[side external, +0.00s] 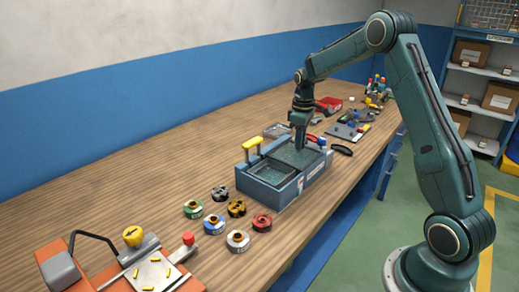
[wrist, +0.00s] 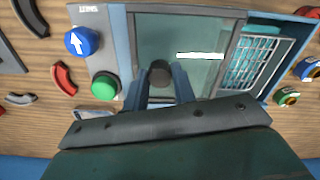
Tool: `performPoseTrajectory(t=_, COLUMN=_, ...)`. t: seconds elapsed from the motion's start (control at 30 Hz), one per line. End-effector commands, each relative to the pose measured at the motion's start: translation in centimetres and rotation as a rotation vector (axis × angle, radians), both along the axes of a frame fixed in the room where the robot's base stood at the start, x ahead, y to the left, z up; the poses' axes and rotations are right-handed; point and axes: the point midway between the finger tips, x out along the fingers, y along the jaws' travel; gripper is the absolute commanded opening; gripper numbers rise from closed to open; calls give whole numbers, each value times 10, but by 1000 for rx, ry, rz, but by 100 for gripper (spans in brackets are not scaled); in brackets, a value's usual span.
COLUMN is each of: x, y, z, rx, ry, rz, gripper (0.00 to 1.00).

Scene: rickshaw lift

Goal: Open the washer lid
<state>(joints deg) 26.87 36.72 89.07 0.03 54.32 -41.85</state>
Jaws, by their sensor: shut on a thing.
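The washer (side external: 270,190) is a blue-grey box on the wooden bench in the side view. Its lid (wrist: 205,30) is a greenish glass pane in a grey frame, with a white strip on it, in the wrist view. My gripper (wrist: 160,78) is shut on the lid's dark round knob (wrist: 159,70). The lid covers one part of the washer. To its right in the wrist view, an uncovered bay shows a wire basket (wrist: 252,62). In the side view my gripper (side external: 300,140) points down at the lid (side external: 305,153), and the knob is hidden.
A blue arrow button (wrist: 83,41) and a green button (wrist: 104,87) sit beside the lid. Several coloured round parts (side external: 214,222) lie in front. Bare bench (side external: 130,190) lies to the left.

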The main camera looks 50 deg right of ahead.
Motion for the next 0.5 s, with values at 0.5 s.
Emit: performPoseTrajectory(t=0.5, x=0, y=-24, z=1, rx=-7, ry=-7, rz=-7, gripper=36)
